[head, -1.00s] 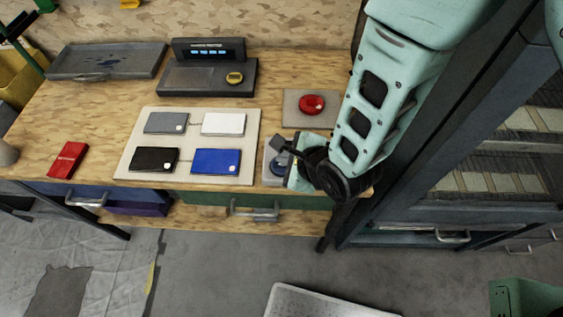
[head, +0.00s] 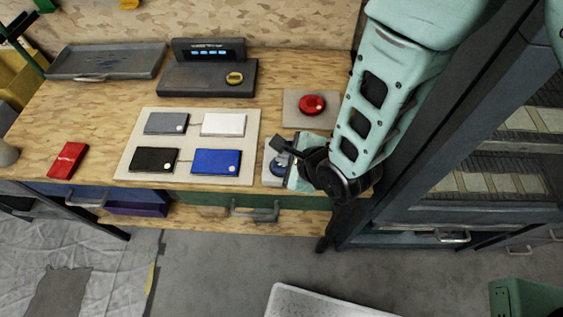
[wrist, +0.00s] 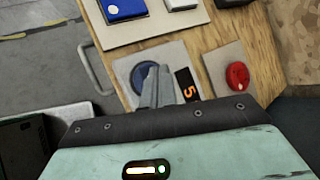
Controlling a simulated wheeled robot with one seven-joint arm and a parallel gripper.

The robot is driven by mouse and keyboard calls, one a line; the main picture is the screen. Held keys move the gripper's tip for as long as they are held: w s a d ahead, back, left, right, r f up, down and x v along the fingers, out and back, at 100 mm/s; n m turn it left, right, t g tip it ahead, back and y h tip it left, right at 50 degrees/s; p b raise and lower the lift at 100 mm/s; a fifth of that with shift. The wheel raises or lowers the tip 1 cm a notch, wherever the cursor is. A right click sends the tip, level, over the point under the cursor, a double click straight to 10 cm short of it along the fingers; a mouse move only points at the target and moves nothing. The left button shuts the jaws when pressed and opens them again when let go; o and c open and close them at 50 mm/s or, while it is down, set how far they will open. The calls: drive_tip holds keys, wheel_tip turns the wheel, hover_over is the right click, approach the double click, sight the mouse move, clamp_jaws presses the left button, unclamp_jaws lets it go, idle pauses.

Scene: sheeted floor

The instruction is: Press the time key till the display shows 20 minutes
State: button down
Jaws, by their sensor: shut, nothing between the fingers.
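A round blue key (wrist: 143,78) sits on a light grey plate (wrist: 128,66) at the bench's front edge, with a small dark display (wrist: 187,84) beside it. The display reads an orange 5 in the wrist view, turned sideways. My gripper (wrist: 153,70) is shut and empty, with its fingertips over the right part of the blue key. I cannot tell whether they touch it. In the head view my gripper (head: 280,146) hangs over the same plate.
A red round button (head: 312,104) on its own plate stands behind the blue key. A board (head: 190,147) with grey, white, black and blue blocks lies to the left. A dark console (head: 206,78) with a lit screen and yellow button stands behind. A dark cabinet stands right.

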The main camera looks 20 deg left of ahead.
drive_tip(key=shift+f, duration=0.15)
idle(0.4)
drive_tip(key=shift+f+b, duration=0.3)
drive_tip(key=shift+b, duration=0.2)
drive_tip(key=shift+f+b, duration=0.4)
idle(0.4)
drive_tip(key=shift+r, duration=0.15)
drive_tip(key=shift+r+p, duration=0.5)
drive_tip(key=shift+r, duration=0.2)
drive_tip(key=shift+r+p, duration=1.6)
drive_tip(key=shift+r, duration=0.9)
